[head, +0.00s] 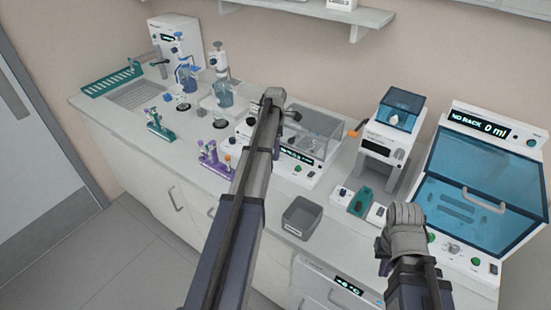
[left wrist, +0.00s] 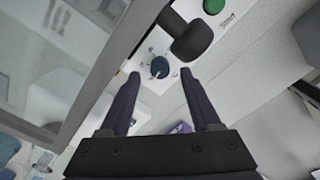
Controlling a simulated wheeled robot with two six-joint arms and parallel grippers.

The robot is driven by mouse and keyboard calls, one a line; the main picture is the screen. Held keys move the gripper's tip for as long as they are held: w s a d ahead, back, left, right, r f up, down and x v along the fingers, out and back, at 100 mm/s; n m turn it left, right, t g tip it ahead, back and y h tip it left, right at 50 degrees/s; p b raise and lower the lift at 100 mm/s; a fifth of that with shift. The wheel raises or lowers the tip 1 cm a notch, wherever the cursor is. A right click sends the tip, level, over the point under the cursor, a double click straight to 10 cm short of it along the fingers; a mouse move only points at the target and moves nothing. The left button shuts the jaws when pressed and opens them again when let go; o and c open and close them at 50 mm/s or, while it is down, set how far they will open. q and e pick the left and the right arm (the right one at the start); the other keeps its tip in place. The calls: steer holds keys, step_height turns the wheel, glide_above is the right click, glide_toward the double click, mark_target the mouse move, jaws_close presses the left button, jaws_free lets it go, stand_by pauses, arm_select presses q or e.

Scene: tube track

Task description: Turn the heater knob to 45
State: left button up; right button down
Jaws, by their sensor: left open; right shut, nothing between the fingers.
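The heater knob (left wrist: 159,67) is a small dark blue round dial on a white panel with marks around it, in the left wrist view. My left gripper (left wrist: 161,75) is open, its two fingertips on either side of the knob in the picture; I cannot tell whether they touch it. In the head view the white heater unit (head: 309,177) has a lit display, too small to read surely, and its knob is hidden behind my left arm. My right gripper (head: 405,215) is at the lower right, shut and empty, in front of the blue-lidded machine.
A black rounded part (left wrist: 192,40) and a green button (left wrist: 214,6) are close to the knob. A clear cover (head: 318,125) tops the heater unit. A grey bin (head: 302,217) stands in front. Purple (head: 214,158) and teal (head: 160,128) tube racks stand to the left.

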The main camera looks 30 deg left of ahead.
arm_select(q)
step_height(320, 180, down, 3)
steer(key=shift+r+b, duration=0.2)
steer(key=shift+b, duration=0.55)
arm_select(e)
step_height(320, 180, down, 2)
steer(key=shift+f, duration=0.25)
arm_select(q)
steer(key=shift+r, duration=0.1)
jaws_close()
